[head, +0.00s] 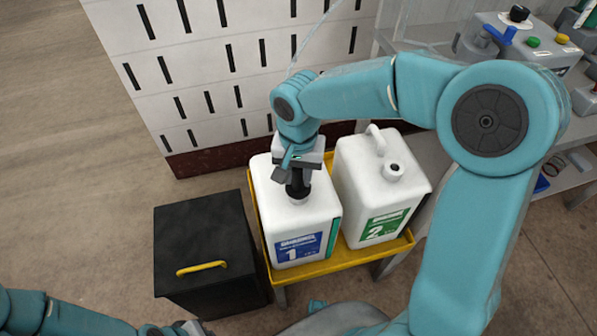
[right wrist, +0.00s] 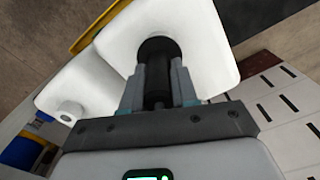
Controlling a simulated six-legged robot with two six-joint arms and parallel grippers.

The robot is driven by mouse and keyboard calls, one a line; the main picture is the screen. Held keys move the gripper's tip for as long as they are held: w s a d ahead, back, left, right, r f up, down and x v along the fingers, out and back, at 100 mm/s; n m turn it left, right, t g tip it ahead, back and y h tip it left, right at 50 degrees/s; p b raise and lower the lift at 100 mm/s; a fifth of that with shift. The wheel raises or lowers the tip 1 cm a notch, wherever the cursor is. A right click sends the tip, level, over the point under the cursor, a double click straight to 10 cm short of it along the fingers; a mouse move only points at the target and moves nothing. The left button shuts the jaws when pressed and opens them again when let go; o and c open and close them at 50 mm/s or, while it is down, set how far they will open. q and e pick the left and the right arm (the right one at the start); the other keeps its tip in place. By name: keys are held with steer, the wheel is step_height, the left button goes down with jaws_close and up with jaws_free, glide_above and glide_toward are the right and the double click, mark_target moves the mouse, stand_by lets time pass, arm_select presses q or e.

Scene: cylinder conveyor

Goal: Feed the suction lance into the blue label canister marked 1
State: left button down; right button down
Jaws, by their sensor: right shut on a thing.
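The white canister with the blue label marked 1 (head: 290,222) stands upright in a yellow tray (head: 340,262). My right gripper (head: 298,176) is above its top and shut on the black head of the suction lance (head: 297,190). The black head sits at the canister's neck. In the right wrist view the fingers (right wrist: 158,85) flank the black lance head (right wrist: 158,52), with the white canister (right wrist: 205,40) around it. No lance tube shows below the head; whether the head is fully seated I cannot tell. My left arm shows at the lower left; its gripper's jaws cannot be made out.
A white canister with a green label marked 2 (head: 380,185) stands close on the right, its neck open. A black box with a yellow handle (head: 203,240) is to the left. A slotted white wall (head: 220,60) is behind. A grey bench with controls (head: 530,45) is at upper right.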

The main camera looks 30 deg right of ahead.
steer(key=shift+f, duration=0.15)
stand_by(0.4)
steer(key=c, duration=0.8)
jaws_free()
step_height(320, 180, up, 16)
steer(key=p, duration=0.3)
steer(key=shift+r, duration=0.2)
